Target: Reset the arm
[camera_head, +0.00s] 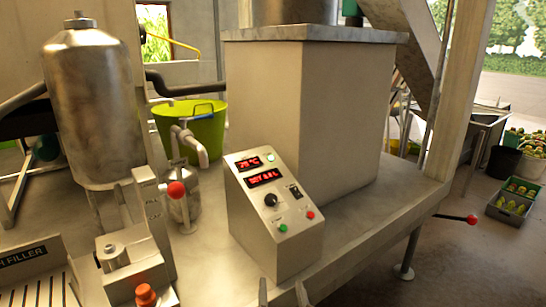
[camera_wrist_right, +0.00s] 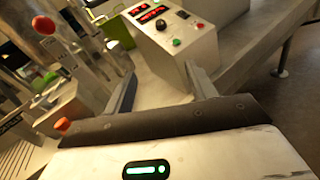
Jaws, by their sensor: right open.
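My right gripper (camera_wrist_right: 160,88) is open and empty in the right wrist view, its two fingers spread apart toward the control box. Only its fingertips show at the bottom edge of the head view (camera_head: 281,292), below the box. The control box (camera_head: 262,232) has a sloped panel with two red displays, a black knob, a switch and green and red buttons. It also shows in the right wrist view (camera_wrist_right: 170,42). My left gripper is not in view.
A steel tank (camera_head: 92,110) and the filler unit (camera_head: 40,270) stand at the left. A red-knobbed lever (camera_head: 176,190) rises left of the box. Another red-knobbed lever (camera_head: 472,219) sticks out at the right. A green tub (camera_head: 205,130) is behind. Floor at the lower right is clear.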

